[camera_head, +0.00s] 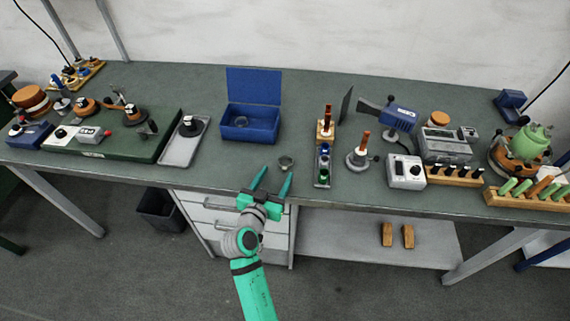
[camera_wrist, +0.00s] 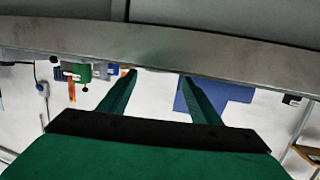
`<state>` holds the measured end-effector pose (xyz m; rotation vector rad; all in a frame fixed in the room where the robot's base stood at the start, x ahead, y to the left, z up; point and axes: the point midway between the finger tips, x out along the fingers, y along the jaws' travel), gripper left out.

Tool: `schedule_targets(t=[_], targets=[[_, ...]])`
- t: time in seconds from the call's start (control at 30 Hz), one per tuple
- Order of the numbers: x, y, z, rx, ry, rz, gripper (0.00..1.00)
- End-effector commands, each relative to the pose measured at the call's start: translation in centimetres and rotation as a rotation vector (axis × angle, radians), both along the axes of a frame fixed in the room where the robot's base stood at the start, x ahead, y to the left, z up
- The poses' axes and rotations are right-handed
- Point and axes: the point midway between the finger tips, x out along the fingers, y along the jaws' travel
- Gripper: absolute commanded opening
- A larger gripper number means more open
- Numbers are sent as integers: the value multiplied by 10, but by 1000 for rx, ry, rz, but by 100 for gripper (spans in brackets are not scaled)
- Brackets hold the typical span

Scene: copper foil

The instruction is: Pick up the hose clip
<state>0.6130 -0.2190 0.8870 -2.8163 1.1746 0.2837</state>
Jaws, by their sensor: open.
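A small round metal ring, which looks like the hose clip (camera_head: 286,163), lies on the green bench top (camera_head: 225,165) near its front edge, in the head view. My gripper (camera_head: 276,174) is open and empty at the front edge. In the head view its right fingertip appears just below the ring; I cannot tell the height gap. In the wrist view the spread fingers (camera_wrist: 159,74) have nothing between them, and I cannot make out the clip there.
An open blue box (camera_head: 249,134) with something round inside stands behind the clip. A grey tray (camera_head: 184,143) lies to the left.

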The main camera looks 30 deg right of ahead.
Motion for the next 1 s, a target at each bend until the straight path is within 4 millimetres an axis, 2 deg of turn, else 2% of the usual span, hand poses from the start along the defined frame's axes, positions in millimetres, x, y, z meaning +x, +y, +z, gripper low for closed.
schedule_targets(t=[0.27, 0.4, 0.7, 0.8, 0.9, 1.0], targets=[[19, -30, -3, 0, -1, -3, 58], [29, -38, -7, -2, 0, -1, 58], [32, -41, -7, -1, -1, 0, 58], [32, -41, -7, -1, -1, 0, 34], [32, -41, -7, -1, -1, 0, 14], [32, -41, -7, -1, -1, 0, 14]])
